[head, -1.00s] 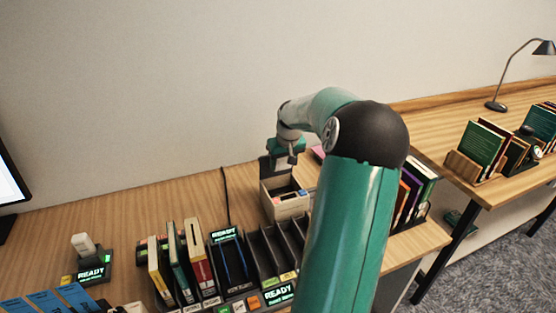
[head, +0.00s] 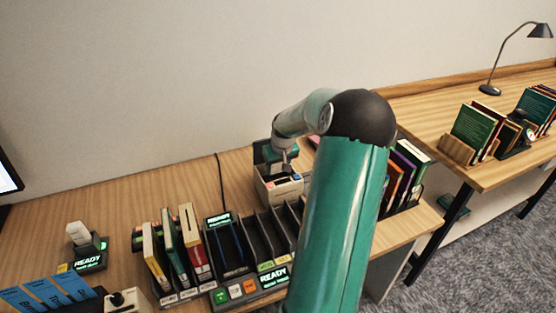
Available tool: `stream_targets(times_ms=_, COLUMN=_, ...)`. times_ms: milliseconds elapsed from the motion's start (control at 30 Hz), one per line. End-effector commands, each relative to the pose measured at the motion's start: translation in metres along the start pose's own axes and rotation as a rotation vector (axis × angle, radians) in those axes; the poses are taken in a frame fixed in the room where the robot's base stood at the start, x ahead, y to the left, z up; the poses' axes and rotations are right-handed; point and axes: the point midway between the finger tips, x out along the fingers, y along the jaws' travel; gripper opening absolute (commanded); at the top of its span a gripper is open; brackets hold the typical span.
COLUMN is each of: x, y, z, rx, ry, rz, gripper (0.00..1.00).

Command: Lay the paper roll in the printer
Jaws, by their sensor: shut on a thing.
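The printer (head: 283,190) is a small beige box on the wooden desk, with a dark lid (head: 262,152) standing open at its back left. My gripper (head: 286,168) points down at the printer's open top, at or just inside the opening. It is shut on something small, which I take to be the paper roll. The roll itself is too small and too covered by the gripper to make out. I cannot tell whether it touches the printer's floor. My green arm hides the area to the right of the printer.
A dark sorter rack (head: 245,260) with upright books and lit READY signs stands in front of the printer. More books (head: 405,175) stand to the right of my arm. Bare desk (head: 190,195) lies left of the printer.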

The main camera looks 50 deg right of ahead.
Motion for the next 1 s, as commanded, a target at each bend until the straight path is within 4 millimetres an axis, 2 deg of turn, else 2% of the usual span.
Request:
stream_targets(times_ms=433, x=0.036, y=0.000, z=0.011, rx=-0.001, ry=0.001, rz=0.000, gripper=0.28)
stream_targets(times_ms=867, x=0.042, y=0.000, z=0.013, rx=0.000, ry=0.000, rz=0.001, gripper=0.28)
stream_targets(times_ms=900, x=0.041, y=0.000, z=0.013, rx=0.000, ry=0.001, rz=0.001, gripper=0.57)
stream_targets(times_ms=1000, x=0.041, y=0.000, z=0.013, rx=0.000, ry=0.001, rz=0.001, gripper=0.77)
